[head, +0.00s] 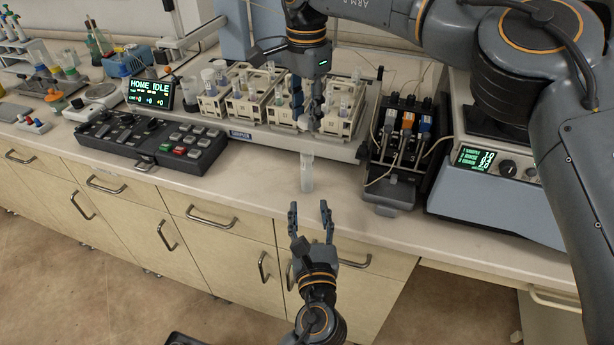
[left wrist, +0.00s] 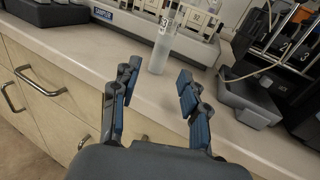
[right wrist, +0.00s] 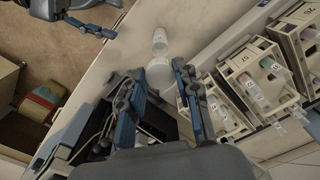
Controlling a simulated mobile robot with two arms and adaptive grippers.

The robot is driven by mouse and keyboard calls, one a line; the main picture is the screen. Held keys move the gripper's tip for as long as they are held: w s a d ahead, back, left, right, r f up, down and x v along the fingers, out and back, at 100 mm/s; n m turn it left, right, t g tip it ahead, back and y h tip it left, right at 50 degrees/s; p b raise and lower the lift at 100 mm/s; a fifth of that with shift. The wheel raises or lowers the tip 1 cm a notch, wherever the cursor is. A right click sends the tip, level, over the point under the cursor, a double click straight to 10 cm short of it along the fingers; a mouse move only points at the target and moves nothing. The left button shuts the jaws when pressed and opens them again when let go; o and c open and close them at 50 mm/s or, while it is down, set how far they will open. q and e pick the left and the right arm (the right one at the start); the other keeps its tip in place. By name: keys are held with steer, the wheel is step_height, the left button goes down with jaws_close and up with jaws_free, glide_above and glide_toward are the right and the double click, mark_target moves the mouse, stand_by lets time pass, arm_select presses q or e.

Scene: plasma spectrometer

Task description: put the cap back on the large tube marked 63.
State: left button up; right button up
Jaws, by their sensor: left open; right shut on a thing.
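The large tube (head: 307,175) is translucent and stands upright on the bench near its front edge. In the left wrist view, part of the mark on the tube (left wrist: 160,52) reads as a 3. My right gripper (head: 312,128) points down from above, just over the tube. In the right wrist view, a pale round piece, apparently the cap (right wrist: 159,74), is between its fingertips, with the tube (right wrist: 160,40) beyond it. I cannot tell whether cap and tube touch. My left gripper (head: 311,212) is open and empty, in front of the tube with its fingers toward it.
Racks of small tubes (head: 247,103) stand on the sampler tray behind. A pump with coloured clips (head: 402,140) is close on the right. A black keypad (head: 152,142) lies to the left. The bench strip (head: 262,185) left of the tube is clear.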

mark_target(306, 178)
arm_select(q)
steer(key=w, duration=1)
steer(key=shift+a, duration=0.4)
steer(key=shift+c, duration=0.6)
jaws_close()
